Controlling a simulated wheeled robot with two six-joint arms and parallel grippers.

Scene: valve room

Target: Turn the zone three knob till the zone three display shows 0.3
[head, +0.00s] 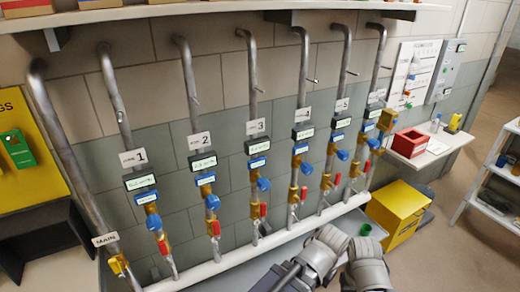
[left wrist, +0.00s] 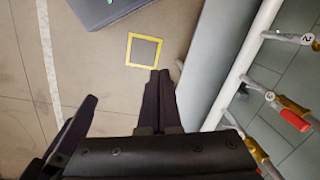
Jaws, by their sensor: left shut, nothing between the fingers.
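The zone three label (head: 257,127) is on the third numbered pipe in the head view. Below it is the zone three display (head: 257,146), a dark box with a pale green screen; its digits are too small to read. A blue knob (head: 264,184) sits lower on that pipe, above a red handle (head: 263,209). My left gripper (left wrist: 160,73) is shut and empty in the left wrist view, over the floor and apart from the pipes. No gripper touches the zone three knob. My right gripper does not show.
Similar pipes with blue knobs stand on both sides, zone two's knob (head: 213,202) and zone four's knob (head: 307,169) close by. A white horizontal pipe (head: 225,263) runs below. A yellow box (head: 397,212) stands at right. A yellow-edged square (left wrist: 145,51) marks the floor.

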